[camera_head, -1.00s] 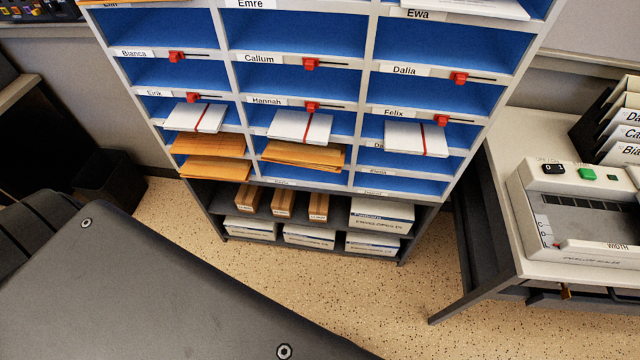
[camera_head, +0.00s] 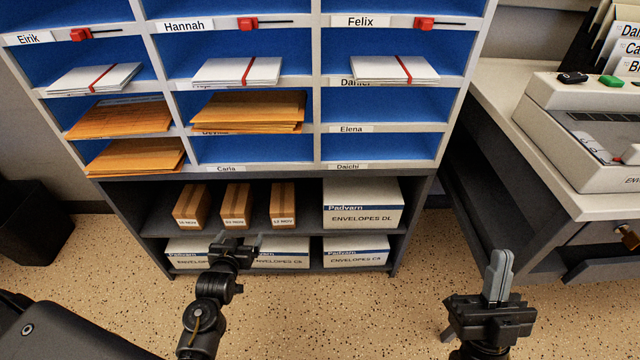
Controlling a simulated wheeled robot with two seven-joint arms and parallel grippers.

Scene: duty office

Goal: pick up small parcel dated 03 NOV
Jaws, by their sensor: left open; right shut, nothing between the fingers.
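Three small brown parcels stand side by side on the upper level of the dark shelf unit (camera_head: 150,222): a left one (camera_head: 191,205), a middle one (camera_head: 236,205) and a right one (camera_head: 283,205). Each has a small white date label at its front end. The middle label seems to read 03 NOV, but the print is too small to be sure. My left gripper (camera_head: 234,243) is open and empty, below and in front of the middle parcel, apart from it in the picture. My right gripper (camera_head: 498,272) is shut and empty, off to the right over the floor.
A Padvarn envelope box (camera_head: 362,205) stands right of the parcels, with more boxes (camera_head: 356,252) on the level below. Blue pigeonholes (camera_head: 365,105) with envelopes rise above. A table (camera_head: 520,135) with a machine (camera_head: 590,130) is at the right. A dark bin (camera_head: 30,225) stands at the left.

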